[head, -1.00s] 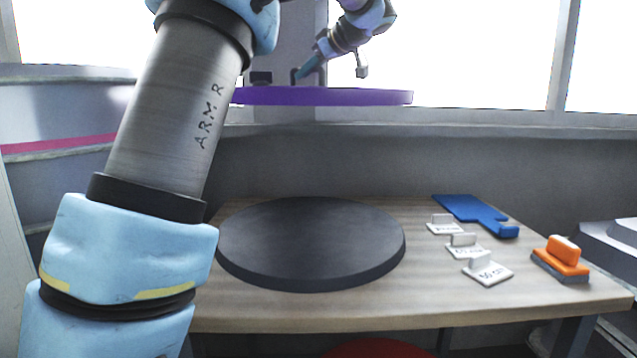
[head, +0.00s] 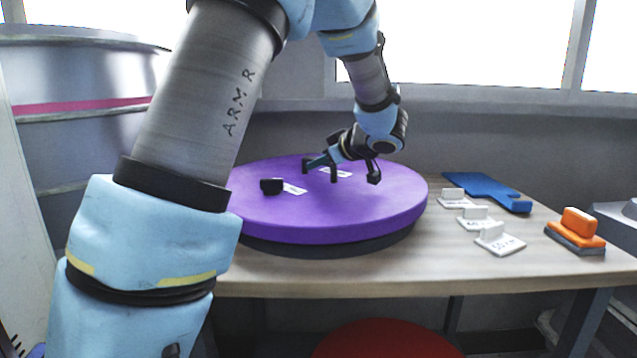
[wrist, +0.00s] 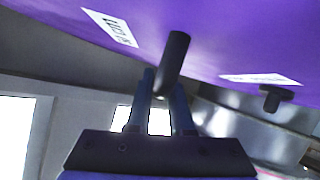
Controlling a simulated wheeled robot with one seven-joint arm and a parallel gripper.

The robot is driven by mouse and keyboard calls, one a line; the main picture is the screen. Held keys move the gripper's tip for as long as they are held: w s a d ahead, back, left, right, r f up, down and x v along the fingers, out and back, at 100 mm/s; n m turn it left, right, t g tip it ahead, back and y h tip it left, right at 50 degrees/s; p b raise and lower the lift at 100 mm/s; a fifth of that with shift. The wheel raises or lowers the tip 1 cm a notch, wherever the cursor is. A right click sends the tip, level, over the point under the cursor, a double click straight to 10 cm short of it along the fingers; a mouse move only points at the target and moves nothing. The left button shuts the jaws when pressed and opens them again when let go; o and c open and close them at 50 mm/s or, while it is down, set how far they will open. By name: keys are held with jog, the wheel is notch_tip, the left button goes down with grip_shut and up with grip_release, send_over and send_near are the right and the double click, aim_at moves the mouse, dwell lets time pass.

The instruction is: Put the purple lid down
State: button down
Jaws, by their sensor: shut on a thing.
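The purple lid (head: 350,212) is a thick round disc with black knobs and white labels on top. In the head view it lies level over the dark round disc (head: 335,246) on the table, whose edge shows below the lid's front. No clear gap shows, but I cannot tell whether they touch all round. My gripper (head: 320,168) is above the lid's back half, shut on one of its knobs. In the wrist view my gripper's fingers (wrist: 160,90) meet at a black knob (wrist: 174,60) of the lid. Another knob (head: 271,186) stands free at the left.
The wooden table (head: 480,278) holds several white label stands (head: 475,219), a blue flat piece (head: 485,189) and an orange-handled block (head: 577,232) to the right of the lid. A red round thing (head: 385,341) is below the table's front edge. A window is behind.

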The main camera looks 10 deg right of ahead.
aim_at(320, 178)
jog(key=shift+f, duration=2.1)
jog(key=c, duration=0.8)
grip_release()
jog(key=shift+s, duration=0.1)
jog(key=b+v, duration=0.1)
jog(key=v, duration=0.9)
jog(key=shift+s+d+r, duration=0.15)
jog(key=shift+s+d, duration=0.05)
jog(key=shift+s, duration=0.15)
jog(key=shift+s+d+r, duration=0.15)
jog(key=shift+s+r, duration=0.1)
jog(key=shift+s, duration=0.15)
jog(key=shift+r, duration=0.1)
